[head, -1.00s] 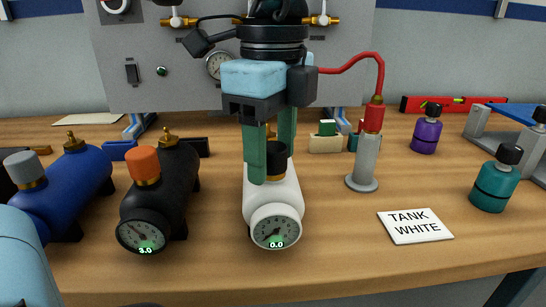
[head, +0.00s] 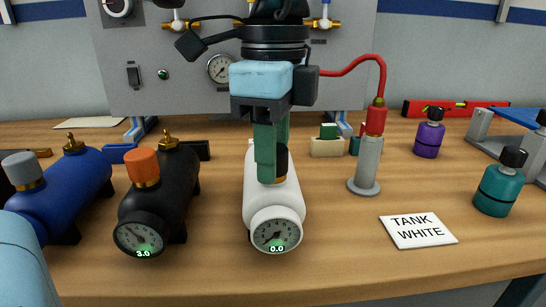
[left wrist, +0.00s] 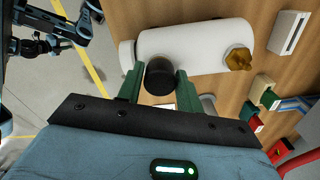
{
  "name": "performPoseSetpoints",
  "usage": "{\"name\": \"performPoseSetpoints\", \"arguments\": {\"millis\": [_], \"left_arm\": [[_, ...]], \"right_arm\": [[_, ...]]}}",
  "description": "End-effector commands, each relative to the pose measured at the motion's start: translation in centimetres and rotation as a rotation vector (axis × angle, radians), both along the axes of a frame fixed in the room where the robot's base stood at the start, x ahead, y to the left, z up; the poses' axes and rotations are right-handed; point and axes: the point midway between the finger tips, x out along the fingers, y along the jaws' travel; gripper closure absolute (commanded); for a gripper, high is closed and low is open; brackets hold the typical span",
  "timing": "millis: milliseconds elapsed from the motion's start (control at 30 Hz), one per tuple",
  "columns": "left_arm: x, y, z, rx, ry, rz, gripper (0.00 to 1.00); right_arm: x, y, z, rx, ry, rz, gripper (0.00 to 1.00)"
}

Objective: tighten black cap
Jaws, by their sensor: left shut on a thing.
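The white tank (head: 260,205) lies on the wooden bench with its round gauge facing me, reading 0.0. Its black cap (head: 282,162) stands on top of the tank, partly hidden by my green fingers. My left gripper (head: 270,168) points down over the tank and is shut on the cap. In the left wrist view the black cap (left wrist: 159,76) sits between the two green fingers, beside the white tank body (left wrist: 195,47). My right gripper is not in view.
A black tank (head: 165,195) with an orange cap, reading 3.0, and a blue tank (head: 65,195) stand at left. A red-hosed pump (head: 368,165) is close on the right. A TANK WHITE card (head: 418,230) lies front right. Teal (head: 497,190) and purple (head: 428,140) bottles stand further right.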

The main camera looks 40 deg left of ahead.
Motion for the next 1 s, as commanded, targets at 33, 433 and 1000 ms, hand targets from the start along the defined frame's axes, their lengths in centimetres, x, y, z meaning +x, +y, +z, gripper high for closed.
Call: {"name": "performPoseSetpoints", "arguments": {"millis": [33, 433, 1000], "left_arm": [[-0.01, 0.00, -0.01, 0.000, 0.001, -0.039, 0.88], [-0.02, 0.00, -0.04, 0.000, 0.001, -0.325, 0.88], [-0.04, 0.00, -0.04, -0.001, 0.002, -0.633, 0.88]], "right_arm": [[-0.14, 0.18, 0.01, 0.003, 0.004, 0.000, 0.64], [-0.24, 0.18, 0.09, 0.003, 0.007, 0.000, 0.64], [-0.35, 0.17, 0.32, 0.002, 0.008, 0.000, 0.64]]}}
